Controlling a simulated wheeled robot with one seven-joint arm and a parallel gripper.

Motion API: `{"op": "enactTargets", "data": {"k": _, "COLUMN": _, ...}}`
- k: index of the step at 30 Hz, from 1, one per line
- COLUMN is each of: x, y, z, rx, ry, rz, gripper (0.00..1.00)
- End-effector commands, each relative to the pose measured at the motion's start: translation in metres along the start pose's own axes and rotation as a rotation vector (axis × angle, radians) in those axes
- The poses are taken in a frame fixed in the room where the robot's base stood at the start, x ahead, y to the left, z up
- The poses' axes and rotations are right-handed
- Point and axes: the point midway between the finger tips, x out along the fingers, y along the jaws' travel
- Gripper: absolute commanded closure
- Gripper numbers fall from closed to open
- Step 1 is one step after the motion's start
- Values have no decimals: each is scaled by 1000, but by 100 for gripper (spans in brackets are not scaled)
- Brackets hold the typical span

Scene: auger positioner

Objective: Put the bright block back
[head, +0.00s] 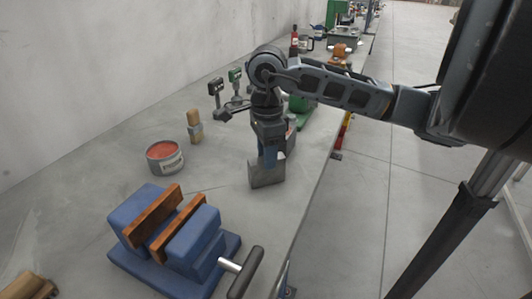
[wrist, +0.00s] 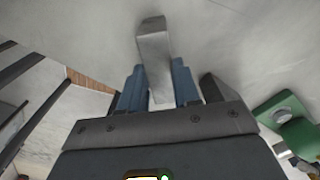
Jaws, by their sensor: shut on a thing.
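A light grey, metal-looking block (head: 267,174) is held between the blue fingers of my gripper (head: 269,158), which points down over the bench. In the wrist view the block (wrist: 154,50) sticks out past the fingertips of my gripper (wrist: 157,85), one finger on each side. The block's lower end is close to the bench top; I cannot tell whether it touches. Its upper part is hidden by the fingers in the head view. No other block that is clearly the bright one shows.
A blue vise (head: 205,240) with wooden jaw faces stands at the front. A can with red contents (head: 165,157) and a small wooden-topped item (head: 194,127) stand left of my gripper. Green-and-grey tools crowd behind. The bench (head: 90,150) is bare at left; its edge runs at right.

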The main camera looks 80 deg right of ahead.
Motion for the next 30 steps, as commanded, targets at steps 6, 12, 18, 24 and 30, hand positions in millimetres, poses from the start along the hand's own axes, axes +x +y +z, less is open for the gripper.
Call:
{"op": "enactTargets", "data": {"k": 6, "x": 1, "y": 0, "z": 0, "rx": 0, "ry": 0, "rz": 0, "gripper": 57}}
{"op": "enactTargets", "data": {"k": 12, "x": 1, "y": 0, "z": 0, "rx": 0, "ry": 0, "rz": 0, "gripper": 43}}
{"op": "enactTargets", "data": {"k": 18, "x": 0, "y": 0, "z": 0, "rx": 0, "ry": -1, "rz": 0, "gripper": 43}}
{"op": "enactTargets", "data": {"k": 24, "x": -13, "y": -1, "z": 0, "rx": -3, "ry": 2, "rz": -2, "gripper": 43}}
{"op": "enactTargets", "data": {"k": 30, "x": -54, "y": -1, "z": 0, "rx": -4, "ry": 3, "rz": -5, "gripper": 43}}
